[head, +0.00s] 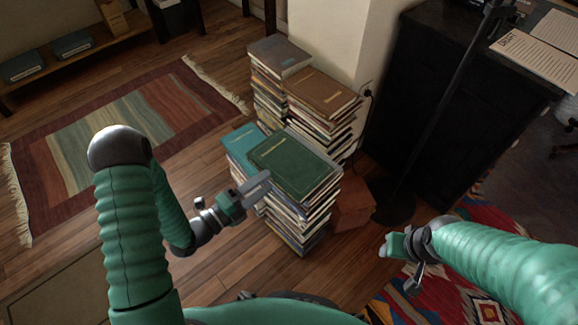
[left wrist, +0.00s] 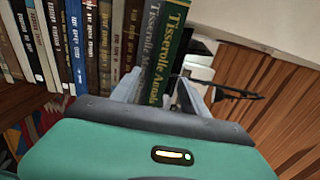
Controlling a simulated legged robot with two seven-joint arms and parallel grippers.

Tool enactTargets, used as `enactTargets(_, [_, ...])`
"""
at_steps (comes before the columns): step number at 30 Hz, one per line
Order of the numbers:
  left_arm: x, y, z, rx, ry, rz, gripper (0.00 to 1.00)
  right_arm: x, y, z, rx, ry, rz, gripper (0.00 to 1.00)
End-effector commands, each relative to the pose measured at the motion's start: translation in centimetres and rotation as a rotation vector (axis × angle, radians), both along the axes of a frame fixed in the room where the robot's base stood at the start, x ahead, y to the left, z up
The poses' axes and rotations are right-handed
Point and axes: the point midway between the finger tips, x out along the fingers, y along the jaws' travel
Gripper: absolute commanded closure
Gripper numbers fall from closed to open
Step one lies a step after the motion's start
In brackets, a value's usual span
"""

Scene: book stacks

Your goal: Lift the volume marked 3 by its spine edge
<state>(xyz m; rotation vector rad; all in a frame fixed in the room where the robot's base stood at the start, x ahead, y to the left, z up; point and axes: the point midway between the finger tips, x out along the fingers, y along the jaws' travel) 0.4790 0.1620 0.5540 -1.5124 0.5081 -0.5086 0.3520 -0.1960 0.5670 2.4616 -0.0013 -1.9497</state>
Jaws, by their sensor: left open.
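A green book (head: 292,165) lies flat on top of the nearest stack, and its spine (left wrist: 168,45) shows in the left wrist view. I cannot read a 3 on any spine, so I cannot tell which volume is marked 3. My left gripper (head: 259,187) is open at the near left side of this stack. In the left wrist view its fingers (left wrist: 158,92) are spread in front of the green spine and the grey-brown spine (left wrist: 148,35) beside it. I cannot tell whether they touch. My right gripper (head: 392,246) hangs apart at the right, its jaw opening unclear.
A teal book (head: 241,146) tops a stack close behind the left gripper. Taller stacks with a brown book (head: 322,90) and a grey book (head: 280,54) stand behind. A reddish box (head: 352,203) and a lamp base (head: 394,208) are at the right.

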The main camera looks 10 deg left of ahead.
Motion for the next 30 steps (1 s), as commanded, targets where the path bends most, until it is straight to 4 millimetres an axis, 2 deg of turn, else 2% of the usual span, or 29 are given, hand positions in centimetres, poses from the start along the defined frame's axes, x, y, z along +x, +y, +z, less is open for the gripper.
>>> enactTargets(1, [0.7, -0.7, -0.8, 0.0, -0.004, -0.002, 0.47, 0.0, 0.0, -1.2, 0.0, 0.0, 0.0, 0.51])
enactTargets(5, [2.1, -1.6, -0.4, 0.0, -0.003, -0.001, 0.47, 0.0, 0.0, -1.3, 0.0, 0.0, 0.0, 0.51])
enactTargets(12, [2.2, -1.7, -0.2, 0.0, 0.0, 0.001, 0.49, 0.0, 0.0, -1.2, 0.0, 0.0, 0.0, 0.51])
enactTargets(24, [2.2, -1.7, -0.3, 0.001, 0.001, 0.0, 1.0, 0.0, 0.0, -1.2, 0.0, 0.0, 0.0, 0.51])
enactTargets(30, [2.2, -1.7, -0.3, 0.002, 0.002, 0.0, 1.0, 0.0, 0.0, -1.2, 0.0, 0.0, 0.0, 0.51])
